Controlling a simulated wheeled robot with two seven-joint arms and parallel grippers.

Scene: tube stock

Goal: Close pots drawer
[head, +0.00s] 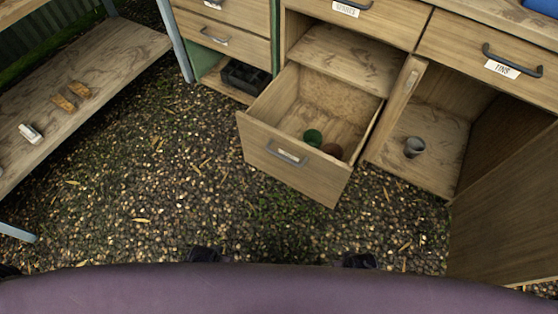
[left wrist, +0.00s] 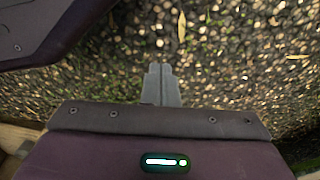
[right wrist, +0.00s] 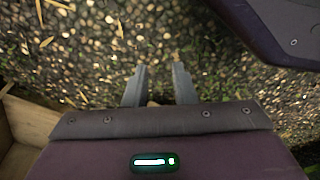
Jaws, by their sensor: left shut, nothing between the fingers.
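The open drawer (head: 292,160) stands pulled well out of the wooden bench, with a grey handle (head: 287,153) and a pale label on its front. The label is too small to read. Neither gripper is seen touching the drawer.
The TINS drawer (head: 490,58) above is shut. A low shelf (head: 75,85) stands left. Gravel floor (head: 140,190) before the drawer is clear.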

